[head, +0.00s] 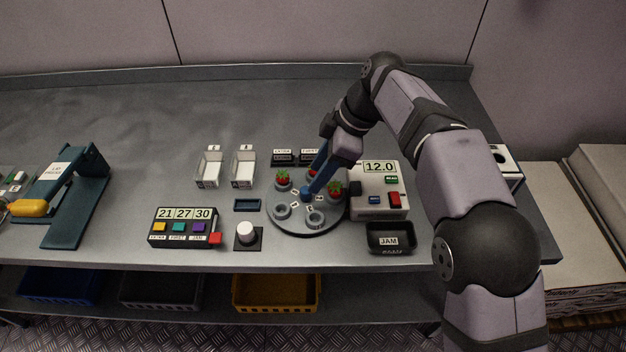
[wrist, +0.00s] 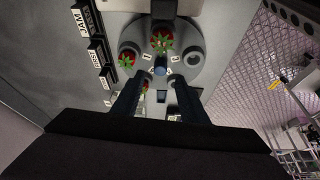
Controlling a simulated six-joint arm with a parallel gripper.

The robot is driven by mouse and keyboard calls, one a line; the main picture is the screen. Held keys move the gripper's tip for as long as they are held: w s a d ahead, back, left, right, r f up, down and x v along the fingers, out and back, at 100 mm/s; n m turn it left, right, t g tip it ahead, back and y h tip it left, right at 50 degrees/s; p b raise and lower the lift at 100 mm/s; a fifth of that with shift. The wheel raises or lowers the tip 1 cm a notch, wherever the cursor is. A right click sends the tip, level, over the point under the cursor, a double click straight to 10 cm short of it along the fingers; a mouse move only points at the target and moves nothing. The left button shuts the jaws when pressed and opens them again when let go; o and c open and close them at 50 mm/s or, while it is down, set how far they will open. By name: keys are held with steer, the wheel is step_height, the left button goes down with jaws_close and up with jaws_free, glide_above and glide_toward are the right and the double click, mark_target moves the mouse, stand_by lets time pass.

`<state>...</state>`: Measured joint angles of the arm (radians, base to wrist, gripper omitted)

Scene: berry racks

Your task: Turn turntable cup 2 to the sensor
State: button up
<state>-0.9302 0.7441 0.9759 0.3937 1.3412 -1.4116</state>
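The round grey turntable (head: 294,228) carries a ring of cups, small number tags too small to read surely, and a blue centre knob (wrist: 160,71). The two front cups (head: 283,211) (head: 316,218) are empty. The white device (head: 379,206) reading 12.0 stands against the turntable's right side, beside the right strawberry. My gripper (wrist: 162,77) is open, its blue fingers pointing down with tips either side of the knob, gaps showing.
Black labelled bins (head: 283,158) stand behind the turntable. Left are a white knob on a dark base (head: 246,233), a button box (head: 184,228), two white trays (head: 242,168) and a teal press (head: 75,210). Bare table lies at back left.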

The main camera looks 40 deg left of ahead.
steer(key=shift+v, duration=0.9)
step_height(320, 180, up, 11)
steer(key=p, duration=1)
steer(key=shift+p, duration=0.4)
steer(key=shift+f, duration=0.1)
